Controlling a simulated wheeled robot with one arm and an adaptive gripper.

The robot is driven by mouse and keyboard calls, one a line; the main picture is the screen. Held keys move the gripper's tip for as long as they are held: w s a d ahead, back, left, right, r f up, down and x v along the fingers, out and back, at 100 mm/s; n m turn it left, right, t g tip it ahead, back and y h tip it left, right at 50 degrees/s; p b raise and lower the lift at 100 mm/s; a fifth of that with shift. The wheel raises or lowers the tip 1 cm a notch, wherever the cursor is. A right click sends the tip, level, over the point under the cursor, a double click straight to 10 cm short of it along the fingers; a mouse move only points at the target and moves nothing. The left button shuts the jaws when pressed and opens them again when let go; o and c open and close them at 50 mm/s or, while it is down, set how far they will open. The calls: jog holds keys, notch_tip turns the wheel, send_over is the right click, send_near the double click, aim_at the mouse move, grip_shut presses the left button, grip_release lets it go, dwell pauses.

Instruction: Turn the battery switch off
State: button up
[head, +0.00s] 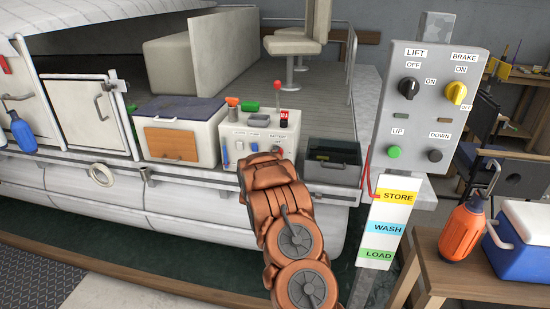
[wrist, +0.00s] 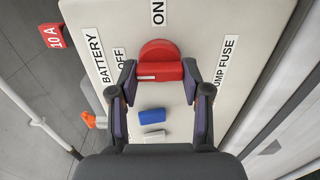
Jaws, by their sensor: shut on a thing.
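The battery switch is a red round knob with a raised bar handle (wrist: 160,70) on a cream panel (wrist: 215,25) in the wrist view. A white mark sits on the left part of the bar, on the side of the OFF label (wrist: 121,60). The ON label (wrist: 158,12) is above the knob. My gripper (wrist: 160,76) has one finger at each end of the bar and is shut on it.
Below the knob are a blue block (wrist: 152,115) and a white block (wrist: 154,136). A red-topped lever (head: 277,86) rises from the console. A grey bin (head: 333,172) stands right; a white cooler-like box (head: 178,130) stands left.

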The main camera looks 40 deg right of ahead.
jog(key=o, duration=1.2)
jog(key=shift+c, duration=0.2)
jog(key=v, duration=1.2)
jog(key=shift+a, duration=0.1)
